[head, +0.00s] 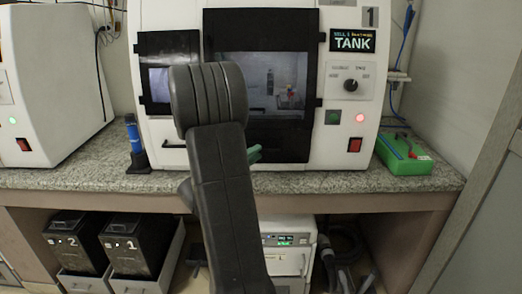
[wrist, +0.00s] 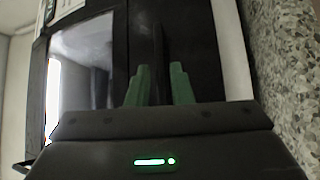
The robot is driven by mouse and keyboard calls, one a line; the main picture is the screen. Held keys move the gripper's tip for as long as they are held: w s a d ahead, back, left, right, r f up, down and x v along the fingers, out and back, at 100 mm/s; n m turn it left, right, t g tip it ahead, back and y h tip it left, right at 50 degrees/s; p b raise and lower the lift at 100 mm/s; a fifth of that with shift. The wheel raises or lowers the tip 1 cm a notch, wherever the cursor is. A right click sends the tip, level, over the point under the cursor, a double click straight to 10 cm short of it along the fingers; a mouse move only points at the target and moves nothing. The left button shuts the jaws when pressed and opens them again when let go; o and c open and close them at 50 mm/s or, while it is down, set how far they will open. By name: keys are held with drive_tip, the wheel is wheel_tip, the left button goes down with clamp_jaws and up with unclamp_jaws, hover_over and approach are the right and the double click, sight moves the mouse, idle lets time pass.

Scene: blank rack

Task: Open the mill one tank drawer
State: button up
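Mill one (head: 155,20) is the white machine on the counter, marked 1, with a TANK label (head: 352,40) at its upper right. A low panel with a dark slot-like handle (head: 174,146) is at its lower left, left of my arm; I cannot tell for sure that this is the tank drawer. My gripper (head: 254,153) is mostly hidden behind my arm, in front of the machine's dark door. In the wrist view, my gripper's green fingers (wrist: 160,85) are apart. A dark upright bar (wrist: 158,50) shows between or beyond them; contact cannot be told.
A blue-and-black tool (head: 136,145) stands on the granite counter (head: 90,172) at left. A green box (head: 404,155) lies at right. Another white machine (head: 55,80) is at far left. Black bins (head: 132,245) and a white unit (head: 290,258) sit below.

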drive_tip(key=shift+x, duration=1.65)
clamp_jaws()
